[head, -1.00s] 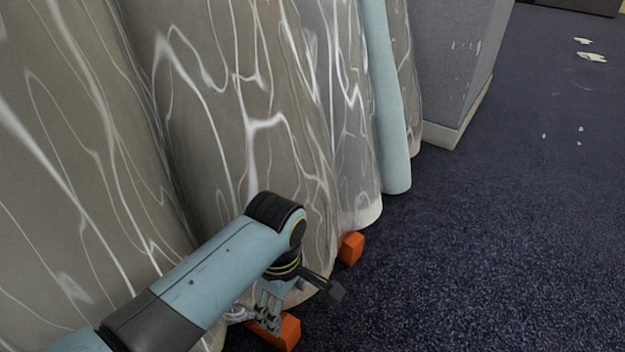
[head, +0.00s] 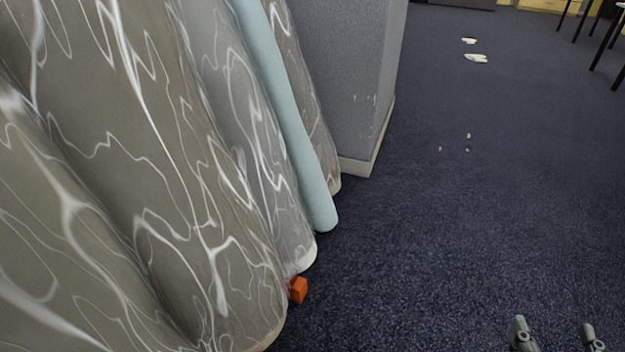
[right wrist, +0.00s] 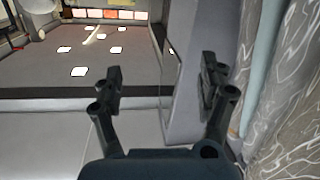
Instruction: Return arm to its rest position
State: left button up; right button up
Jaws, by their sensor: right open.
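My right gripper (head: 555,336) shows at the bottom right of the head view, with only its two fingertips in the frame. They are apart, with nothing but dark blue carpet seen between them. In the right wrist view the gripper (right wrist: 160,85) is open, with two dark fingers spread and nothing held. My left gripper is not in the head view. The rest of the right arm is hidden below the frame.
A cloth with white vein lines (head: 150,150) hangs in folds at the left. An orange block (head: 299,290) lies at its foot. Open carpet (head: 480,220) fills the right.

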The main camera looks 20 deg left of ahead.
jog(key=s+d+f+m+g+h+p, duration=0.1)
jog(key=s+d+f+g+h+p, duration=0.15)
jog(key=s+f+g+p, duration=0.9)
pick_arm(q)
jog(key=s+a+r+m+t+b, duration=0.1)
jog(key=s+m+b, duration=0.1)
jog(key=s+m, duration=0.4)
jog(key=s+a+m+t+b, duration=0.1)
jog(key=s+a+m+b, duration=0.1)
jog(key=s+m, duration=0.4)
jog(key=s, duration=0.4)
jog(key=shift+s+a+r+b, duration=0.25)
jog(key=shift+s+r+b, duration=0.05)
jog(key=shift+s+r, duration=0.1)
pick_arm(e)
jog(key=s+d+f+g, duration=0.1)
jog(key=s+f, duration=0.5)
jog(key=s, duration=0.8)
jog(key=s+d+f+m+g, duration=0.1)
jog(key=s+f+g, duration=0.3)
jog(key=s, duration=0.9)
jog(key=shift+s+f, duration=0.35)
jog(key=shift+f, duration=0.55)
jog(key=shift+g, duration=0.25)
